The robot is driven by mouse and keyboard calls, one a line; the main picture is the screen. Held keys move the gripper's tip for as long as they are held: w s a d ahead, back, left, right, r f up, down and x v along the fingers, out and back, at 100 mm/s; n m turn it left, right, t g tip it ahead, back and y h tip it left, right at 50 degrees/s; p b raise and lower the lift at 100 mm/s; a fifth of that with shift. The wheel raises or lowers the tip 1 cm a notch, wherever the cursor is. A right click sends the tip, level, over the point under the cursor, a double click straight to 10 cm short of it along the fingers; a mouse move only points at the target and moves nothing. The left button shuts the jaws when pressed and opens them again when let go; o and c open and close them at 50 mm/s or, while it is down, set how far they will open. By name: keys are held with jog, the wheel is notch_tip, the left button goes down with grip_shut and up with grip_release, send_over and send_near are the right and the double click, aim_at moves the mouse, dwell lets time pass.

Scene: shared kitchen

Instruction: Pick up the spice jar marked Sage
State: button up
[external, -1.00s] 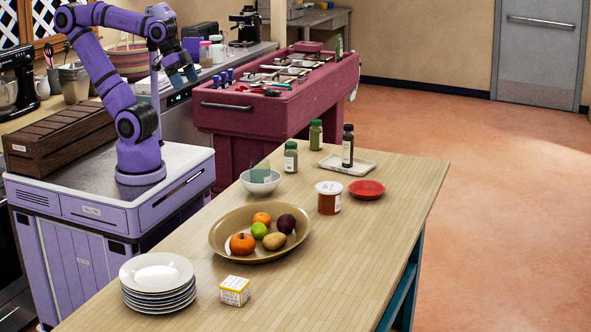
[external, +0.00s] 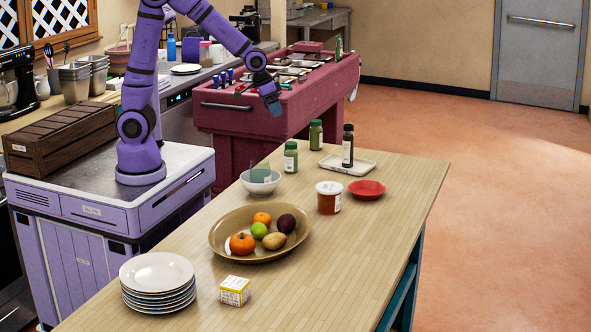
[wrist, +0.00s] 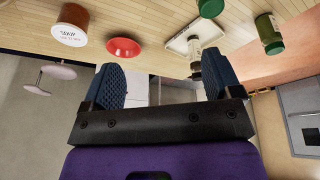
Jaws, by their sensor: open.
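Two green-lidded jars stand on the wooden table in the external view: a nearer jar (external: 291,159) and a farther jar (external: 316,135). A dark bottle (external: 347,148) stands on a small pale tray (external: 347,166). I cannot read which of them is marked Sage. My gripper (external: 272,106) is in the air above and behind the jars, apart from them. In the wrist view, my gripper (wrist: 163,82) is open and empty between two blue fingers. One green-lidded jar (wrist: 269,33) shows at the upper right and a green lid (wrist: 210,7) at the top edge.
A soup tub (external: 329,199), a red dish (external: 367,190) and a white bowl (external: 260,185) stand near the jars. A fruit bowl (external: 225,245), stacked plates (external: 157,275) and a small box (external: 235,291) are nearer. The table's right side is clear.

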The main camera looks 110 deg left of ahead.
jog(key=n+g, duration=0.1)
jog(key=n, duration=0.1)
send_over(292, 151)
jog(key=s, duration=0.2)
jog(key=shift+y, duration=0.4)
notch_tip(292, 151, down, 10)
jog(key=shift+r, duration=0.1)
jog(key=x, duration=0.5)
jog(key=shift+f, duration=0.2)
jog(key=shift+s+x, duration=0.15)
jog(key=shift+x, duration=1.1)
jog(key=shift+s+x, duration=0.15)
jog(key=shift+x, duration=1.15)
jog(key=shift+d, duration=0.1)
jog(key=shift+c, duration=0.2)
jog(key=c, duration=1.1)
